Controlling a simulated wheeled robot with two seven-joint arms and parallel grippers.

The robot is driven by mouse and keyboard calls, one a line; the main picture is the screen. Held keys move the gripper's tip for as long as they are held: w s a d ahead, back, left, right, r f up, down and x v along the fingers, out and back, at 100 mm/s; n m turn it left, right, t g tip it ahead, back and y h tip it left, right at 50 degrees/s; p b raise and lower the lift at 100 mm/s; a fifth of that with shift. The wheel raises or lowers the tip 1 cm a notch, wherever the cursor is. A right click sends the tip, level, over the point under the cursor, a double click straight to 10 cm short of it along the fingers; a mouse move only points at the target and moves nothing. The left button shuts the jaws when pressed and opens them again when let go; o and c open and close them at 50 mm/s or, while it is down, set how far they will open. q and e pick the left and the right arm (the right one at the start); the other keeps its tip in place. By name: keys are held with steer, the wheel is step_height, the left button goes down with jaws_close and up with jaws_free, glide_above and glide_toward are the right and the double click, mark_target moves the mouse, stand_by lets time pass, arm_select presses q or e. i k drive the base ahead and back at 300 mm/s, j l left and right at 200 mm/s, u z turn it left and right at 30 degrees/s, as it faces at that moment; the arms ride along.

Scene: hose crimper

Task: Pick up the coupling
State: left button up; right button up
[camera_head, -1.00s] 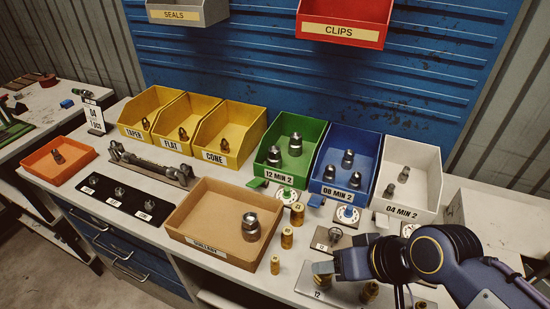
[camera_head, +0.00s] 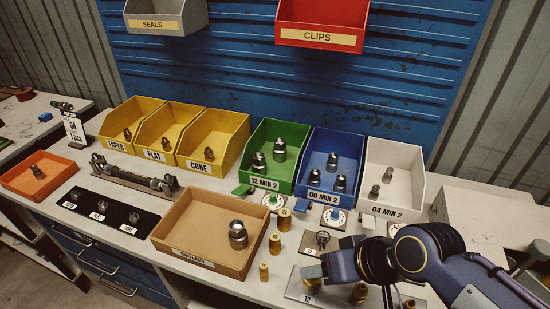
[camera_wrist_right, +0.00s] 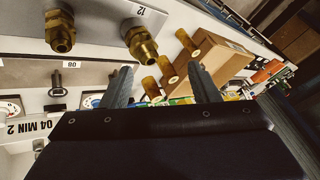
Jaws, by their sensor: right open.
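Several steel, coupling-like fittings are in view, and I cannot tell which one the task names. One steel fitting (camera_head: 238,236) stands in the cardboard tray (camera_head: 166,236). Others stand in the green bin (camera_head: 259,181), the blue bin (camera_head: 327,195) and the white bin (camera_head: 395,209). My right gripper (camera_head: 318,268) is low over the plate labelled 12 (camera_head: 295,288) at the front right, apart from the tray. In the right wrist view its two fingers (camera_wrist_right: 160,85) are spread with nothing clasped between them; brass fittings (camera_wrist_right: 140,42) show beyond. My left gripper is out of view.
Brass pieces (camera_head: 275,244) stand between the tray and my right gripper. Yellow bins (camera_head: 212,145) are at the back left, an orange tray (camera_head: 38,178) at the far left. A black mat (camera_head: 108,215) lies left of the cardboard tray. A red clips bin (camera_head: 320,28) hangs above.

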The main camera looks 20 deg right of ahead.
mark_target(237, 235)
steer(key=i+j+z, duration=0.1)
steer(key=j+z, duration=0.2)
steer(key=z, duration=0.15)
steer(key=i+j+z, duration=0.15)
steer(key=j, duration=0.25)
steer(key=j+z, duration=0.15)
steer(key=j, duration=0.25)
steer(key=i+j+z, duration=0.15)
steer(key=j, duration=0.3)
